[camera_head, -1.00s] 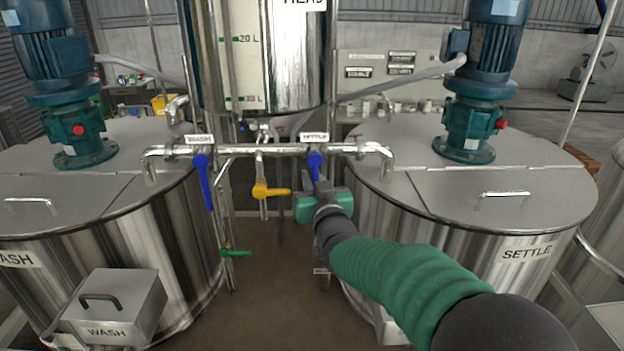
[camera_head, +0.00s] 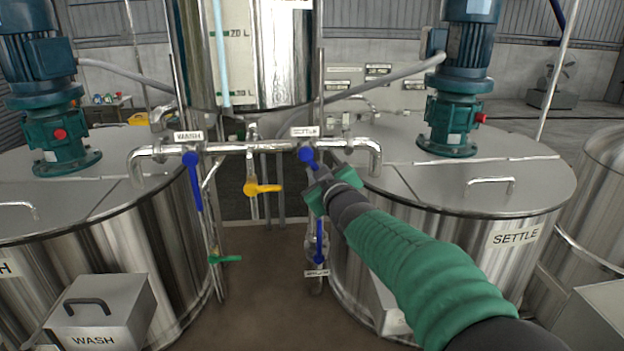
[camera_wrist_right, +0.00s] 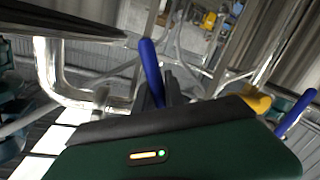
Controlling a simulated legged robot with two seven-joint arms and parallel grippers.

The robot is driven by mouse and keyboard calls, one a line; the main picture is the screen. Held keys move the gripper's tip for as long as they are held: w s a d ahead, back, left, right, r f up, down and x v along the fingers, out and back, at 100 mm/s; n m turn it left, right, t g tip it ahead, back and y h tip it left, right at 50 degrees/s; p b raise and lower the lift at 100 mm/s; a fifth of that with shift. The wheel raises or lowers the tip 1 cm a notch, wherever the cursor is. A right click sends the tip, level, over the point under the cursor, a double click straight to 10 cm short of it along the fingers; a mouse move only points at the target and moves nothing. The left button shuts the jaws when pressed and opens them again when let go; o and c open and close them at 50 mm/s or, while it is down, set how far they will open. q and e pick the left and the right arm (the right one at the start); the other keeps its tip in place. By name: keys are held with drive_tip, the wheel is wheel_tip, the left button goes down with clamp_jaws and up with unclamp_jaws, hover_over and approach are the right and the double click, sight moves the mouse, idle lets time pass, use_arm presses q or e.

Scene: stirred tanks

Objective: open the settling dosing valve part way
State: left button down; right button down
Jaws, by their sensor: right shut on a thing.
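The settling dosing valve (camera_head: 306,154) is the blue-handled valve under the SETTLE label (camera_head: 304,132), at the right of the steel cross pipe. Its lever slants down and right into my right gripper (camera_head: 322,181), which is shut on it. In the right wrist view the blue lever (camera_wrist_right: 150,66) stands against the dark fingers (camera_wrist_right: 170,88). The jaws hide part of the lever. My left gripper is not in view.
The WASH valve's blue lever (camera_head: 194,183) hangs down at the left. A yellow lever (camera_head: 262,188) points right between them. A green lever (camera_head: 226,259) and another blue lever (camera_head: 319,242) sit lower. Steel tanks (camera_head: 440,240) flank the pipework.

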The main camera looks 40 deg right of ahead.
drive_tip(key=shift+n, duration=0.4)
drive_tip(key=shift+s+d+r, duration=0.1)
drive_tip(key=shift+d, duration=0.05)
drive_tip(key=c, duration=1.7)
unclamp_jaws()
drive_tip(key=o, duration=0.3)
drive_tip(key=shift+w+d, duration=0.1)
drive_tip(key=shift+w, duration=0.2)
drive_tip(key=shift+s, duration=0.1)
